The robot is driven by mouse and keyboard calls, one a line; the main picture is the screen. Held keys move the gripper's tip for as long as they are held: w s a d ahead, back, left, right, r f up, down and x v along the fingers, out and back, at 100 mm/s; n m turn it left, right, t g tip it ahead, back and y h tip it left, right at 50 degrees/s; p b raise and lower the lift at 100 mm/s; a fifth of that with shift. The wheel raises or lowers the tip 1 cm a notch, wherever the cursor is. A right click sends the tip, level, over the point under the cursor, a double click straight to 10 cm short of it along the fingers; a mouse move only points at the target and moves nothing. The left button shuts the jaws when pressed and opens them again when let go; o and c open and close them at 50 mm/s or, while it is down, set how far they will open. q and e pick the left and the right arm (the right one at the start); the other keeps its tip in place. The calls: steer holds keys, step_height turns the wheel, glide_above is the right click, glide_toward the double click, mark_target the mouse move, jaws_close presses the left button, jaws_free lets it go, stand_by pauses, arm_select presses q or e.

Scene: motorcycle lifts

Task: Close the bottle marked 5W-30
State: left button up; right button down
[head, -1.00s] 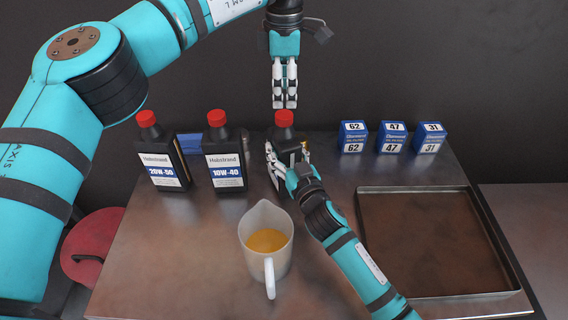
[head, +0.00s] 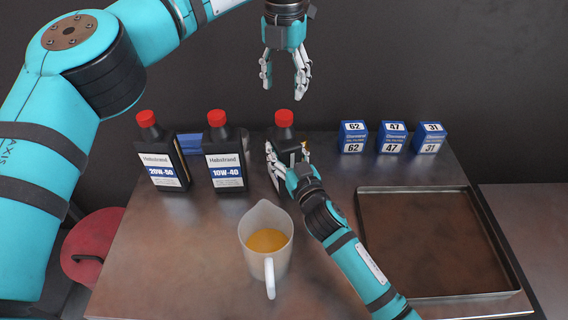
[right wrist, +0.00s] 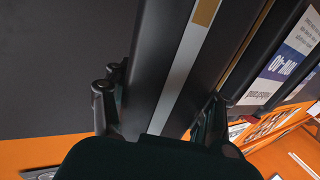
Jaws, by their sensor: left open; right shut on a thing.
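A black bottle (head: 288,143) with a red cap (head: 284,117) on its top stands upright at the back of the metal table. Its label is hidden behind my right gripper, so I cannot read whether it says 5W-30. My right gripper (head: 286,165) is shut around this bottle's body; the right wrist view shows the dark bottle (right wrist: 190,65) between the fingers. My left gripper (head: 285,90) is open and empty, pointing down just above the red cap, apart from it. I cannot tell how tightly the cap sits.
Bottles marked 20W-50 (head: 163,165) and 10W-40 (head: 226,165), both red-capped, stand to the left. A jug (head: 255,225) of amber liquid stands in front. Several blue filter boxes (head: 391,138) stand at the back right, behind an empty metal tray (head: 430,240).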

mark_target(284, 114)
arm_select(q)
steer(key=shift+f, duration=4)
jaws_close()
steer(key=shift+o, duration=0.6)
jaws_free()
steer(key=shift+r, duration=0.1)
